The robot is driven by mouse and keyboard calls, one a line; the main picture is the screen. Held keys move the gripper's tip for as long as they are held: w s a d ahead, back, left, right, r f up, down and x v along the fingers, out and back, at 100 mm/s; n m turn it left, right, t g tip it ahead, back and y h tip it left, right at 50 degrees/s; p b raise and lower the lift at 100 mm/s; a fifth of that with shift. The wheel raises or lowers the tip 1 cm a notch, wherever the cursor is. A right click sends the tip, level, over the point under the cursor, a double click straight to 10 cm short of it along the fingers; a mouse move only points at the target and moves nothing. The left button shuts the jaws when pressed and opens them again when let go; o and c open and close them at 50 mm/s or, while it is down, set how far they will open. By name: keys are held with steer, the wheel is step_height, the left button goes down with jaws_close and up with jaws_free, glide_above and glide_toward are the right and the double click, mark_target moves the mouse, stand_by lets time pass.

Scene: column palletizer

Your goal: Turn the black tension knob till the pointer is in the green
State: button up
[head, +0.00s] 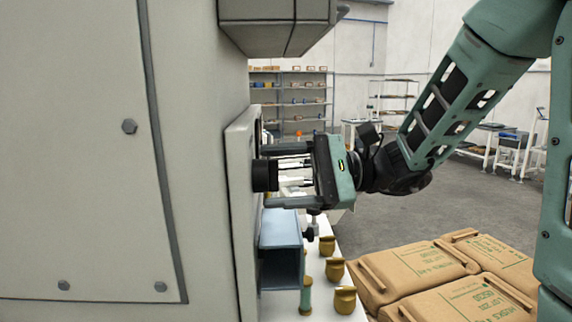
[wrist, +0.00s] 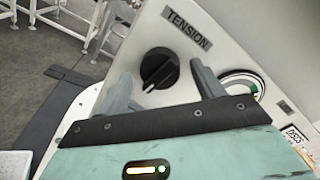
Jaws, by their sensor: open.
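The black tension knob (wrist: 159,66) sits on a pale panel under a TENSION label (wrist: 187,27) in the wrist view. Its white mark points to the lower left. In the head view the knob (head: 264,175) sticks out from the panel's face. My gripper (head: 266,175) is open, with one finger above the knob and one below it. In the wrist view the fingers of my gripper (wrist: 161,72) stand on either side of the knob, with gaps visible. The round gauge (wrist: 244,82) is right of the knob, partly hidden by a finger. Some green shows on it, but I cannot read its pointer.
A grey machine box (head: 275,25) overhangs above my gripper. Below are a blue channel-shaped part (head: 281,229) and several brass-coloured cups (head: 335,270) on a white surface. Brown sacks (head: 415,275) lie at lower right. Open floor lies behind my arm.

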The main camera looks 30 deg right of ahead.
steer(key=shift+w+a, duration=0.1)
steer(key=shift+a, duration=0.15)
steer(key=c, duration=1)
steer(key=shift+o, duration=0.2)
steer(key=shift+r+m+p, duration=0.15)
steer(key=shift+m+p, duration=0.75)
steer(key=shift+p, duration=0.05)
steer(key=shift+f+m, duration=0.25)
steer(key=shift+m, duration=0.45)
steer(key=o, duration=1)
steer(key=shift+c, duration=0.2)
